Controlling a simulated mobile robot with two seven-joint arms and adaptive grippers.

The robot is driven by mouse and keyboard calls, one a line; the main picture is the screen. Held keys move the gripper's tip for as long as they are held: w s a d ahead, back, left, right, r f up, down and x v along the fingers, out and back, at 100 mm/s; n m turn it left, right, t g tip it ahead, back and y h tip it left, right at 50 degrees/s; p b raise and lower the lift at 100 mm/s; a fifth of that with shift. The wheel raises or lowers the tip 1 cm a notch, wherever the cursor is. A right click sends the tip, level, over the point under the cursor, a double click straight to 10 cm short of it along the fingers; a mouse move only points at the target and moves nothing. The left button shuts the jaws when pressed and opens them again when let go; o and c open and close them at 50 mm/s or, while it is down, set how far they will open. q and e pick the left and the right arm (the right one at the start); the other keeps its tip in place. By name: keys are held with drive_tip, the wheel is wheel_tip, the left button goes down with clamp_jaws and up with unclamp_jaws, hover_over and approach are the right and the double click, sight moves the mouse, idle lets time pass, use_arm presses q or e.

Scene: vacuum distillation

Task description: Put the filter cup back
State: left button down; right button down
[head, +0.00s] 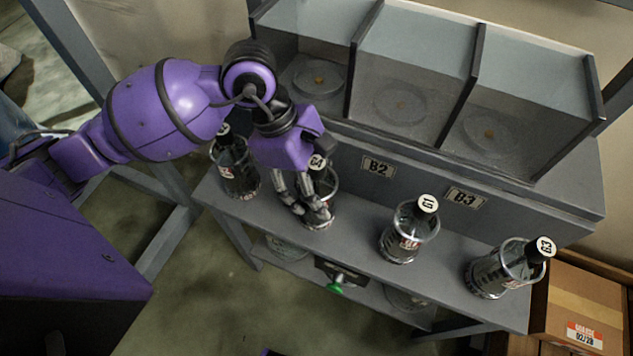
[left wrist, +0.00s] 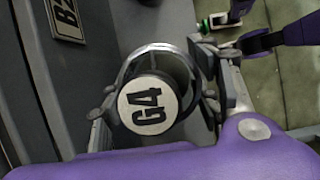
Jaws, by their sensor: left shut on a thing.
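The cup's lower part is partly hidden by the fingers. I cannot tell whether its base touches the shelf. My right gripper cannot be made out.
Similar bottles stand on the shelf (head: 355,237): one at left (head: 236,176), G1 (head: 405,240) and G3 (head: 497,274) at right. The clear-fronted cabinet (head: 480,190) carries plates B2 (head: 378,167) and B3 (head: 465,198). A green-knobbed part (head: 335,288) is below. A cardboard box (head: 582,300) is at right.

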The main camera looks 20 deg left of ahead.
use_arm(q)
drive_tip(key=shift+f, duration=0.15)
drive_tip(key=c, duration=0.6)
unclamp_jaws()
drive_tip(key=shift+a+r, duration=0.1)
drive_tip(key=shift+r, duration=0.3)
drive_tip(key=v, duration=1.1)
drive_tip(key=shift+r, duration=0.3)
